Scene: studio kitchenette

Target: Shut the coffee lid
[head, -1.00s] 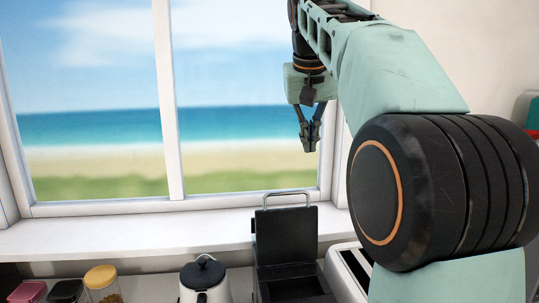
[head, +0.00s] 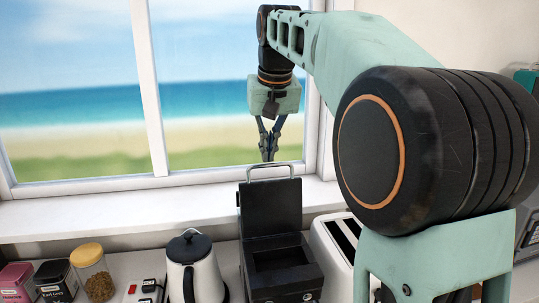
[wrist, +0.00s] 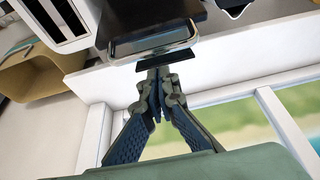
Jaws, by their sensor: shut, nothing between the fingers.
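The black machine (head: 283,268) on the counter has its hinged lid (head: 270,207) raised nearly upright. A metal loop handle (head: 270,167) stands on the lid's top edge. The lid's handle also shows in the wrist view (wrist: 176,37), just beyond my fingertips. My gripper (head: 268,157) points down at the top of the raised lid, by the handle. Its fingers are together and empty in the wrist view (wrist: 156,74). I cannot tell whether the fingertips touch the handle or lid.
A white toaster (head: 325,244) stands close to the machine's right. A white kettle (head: 207,274) with a black lid stands to its left. A yellow-lidded jar (head: 92,270), a black tin (head: 55,281) and a pink tin (head: 17,283) stand further left. The window sill (head: 120,216) runs behind.

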